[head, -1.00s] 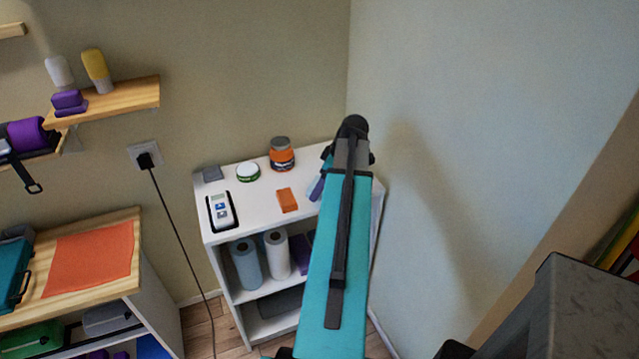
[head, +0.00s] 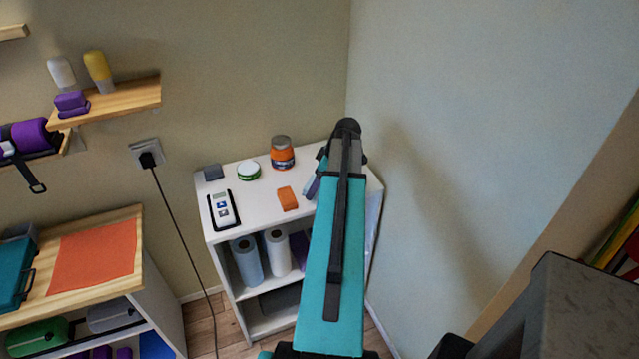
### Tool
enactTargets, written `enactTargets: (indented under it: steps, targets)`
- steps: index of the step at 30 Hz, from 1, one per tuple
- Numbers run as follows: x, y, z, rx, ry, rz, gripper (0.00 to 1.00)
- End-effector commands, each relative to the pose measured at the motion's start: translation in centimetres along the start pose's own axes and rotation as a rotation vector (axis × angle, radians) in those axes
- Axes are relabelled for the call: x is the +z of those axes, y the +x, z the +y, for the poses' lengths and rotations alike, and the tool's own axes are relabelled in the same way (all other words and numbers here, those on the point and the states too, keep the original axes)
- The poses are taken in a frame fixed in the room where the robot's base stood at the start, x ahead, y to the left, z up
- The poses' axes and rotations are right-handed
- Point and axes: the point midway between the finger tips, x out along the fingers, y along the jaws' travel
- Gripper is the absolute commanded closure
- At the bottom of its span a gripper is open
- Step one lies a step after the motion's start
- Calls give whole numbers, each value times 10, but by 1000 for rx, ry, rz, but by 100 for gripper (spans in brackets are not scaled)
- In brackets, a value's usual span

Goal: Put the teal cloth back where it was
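I cannot make out a teal cloth for certain. My own teal arm reaches over the white shelf unit (head: 222,233) and covers its right side. My gripper is hidden behind the arm, so its fingers and anything in them do not show. A small teal edge and a bluish-purple piece (head: 312,187) peek out left of the arm, over the unit's top; I cannot tell what they belong to.
On the unit's top are a dark-framed white device (head: 222,209), a grey block (head: 213,173), a green-white tin (head: 248,170), an orange jar (head: 282,153) and an orange block (head: 287,198). An orange cloth (head: 92,258) lies on the left bench. Walls close in behind and right.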

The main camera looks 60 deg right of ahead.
Motion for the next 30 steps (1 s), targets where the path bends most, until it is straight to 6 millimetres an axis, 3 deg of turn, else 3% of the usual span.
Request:
enactTargets:
  steps: [6, 21, 22, 24, 30]
  targets:
    - [5, 12, 0, -1, 1, 0, 47]
    - [8, 18, 0, 1, 1, 0, 47]
    - [7, 17, 0, 1, 1, 0, 23]
    - [7, 17, 0, 1, 1, 0, 11]
    - [7, 17, 0, 1, 1, 0, 8]
